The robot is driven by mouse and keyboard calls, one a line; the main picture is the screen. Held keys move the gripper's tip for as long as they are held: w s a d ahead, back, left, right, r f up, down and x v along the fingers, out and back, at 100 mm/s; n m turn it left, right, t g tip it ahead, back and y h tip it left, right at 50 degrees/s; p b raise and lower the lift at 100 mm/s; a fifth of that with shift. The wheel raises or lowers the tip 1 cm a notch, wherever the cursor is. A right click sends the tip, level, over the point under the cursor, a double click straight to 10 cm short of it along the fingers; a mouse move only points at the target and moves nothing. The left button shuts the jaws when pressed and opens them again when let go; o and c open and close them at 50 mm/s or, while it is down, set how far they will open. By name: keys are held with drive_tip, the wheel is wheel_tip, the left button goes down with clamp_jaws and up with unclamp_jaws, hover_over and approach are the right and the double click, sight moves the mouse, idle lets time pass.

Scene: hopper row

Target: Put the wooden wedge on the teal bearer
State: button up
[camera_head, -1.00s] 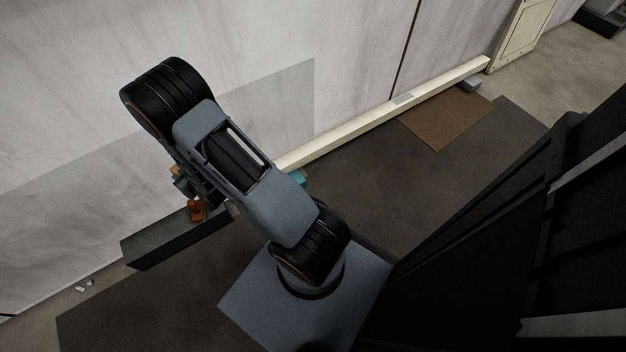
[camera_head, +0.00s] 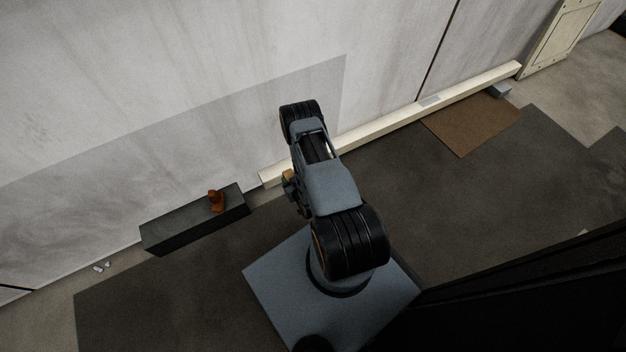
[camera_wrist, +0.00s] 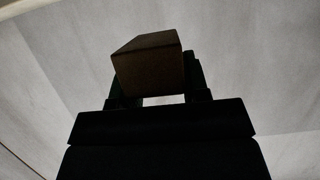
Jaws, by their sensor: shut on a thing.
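The wooden wedge (camera_wrist: 150,65) is a brown block held between the fingers of my gripper (camera_wrist: 155,90) in the wrist view. A small tan part of the wedge (camera_head: 288,175) shows at the left side of my arm in the head view. My gripper (camera_head: 289,186) is mostly hidden by my arm there, beside the pale wall. The teal bearer is not visible in either view now; my arm covers the area where teal showed earlier.
A long cream beam (camera_head: 390,122) runs along the wall base. A brown mat (camera_head: 470,124) lies at right. Open dark floor (camera_head: 420,205) lies between.

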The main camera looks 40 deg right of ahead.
drive_tip(key=shift+s+d+f+b, duration=0.15)
drive_tip(key=shift+d+f+b, duration=0.1)
drive_tip(key=shift+d+f, duration=0.25)
drive_tip(key=shift+s+d+f+b, duration=0.2)
drive_tip(key=shift+d+f, duration=0.1)
drive_tip(key=shift+f, duration=0.3)
drive_tip(key=w+d+f+b, duration=0.1)
drive_tip(key=d+f+b, duration=0.1)
drive_tip(key=d, duration=0.1)
drive_tip(key=w+d+f+b, duration=0.2)
drive_tip(key=d+f, duration=0.1)
drive_tip(key=d, duration=0.1)
drive_tip(key=w+d+f+b, duration=0.1)
drive_tip(key=d+f+b, duration=0.1)
drive_tip(key=d+f, duration=0.1)
drive_tip(key=shift+w+d+f+b, duration=0.2)
drive_tip(key=shift+d+b, duration=0.1)
drive_tip(key=shift+d, duration=0.15)
drive_tip(key=f, duration=0.1)
drive_tip(key=f+b, duration=0.2)
drive_tip(key=f, duration=0.1)
drive_tip(key=shift+w+d, duration=0.15)
drive_tip(key=shift+d, duration=0.2)
drive_tip(key=shift+r, duration=0.1)
drive_tip(key=o, duration=0.9)
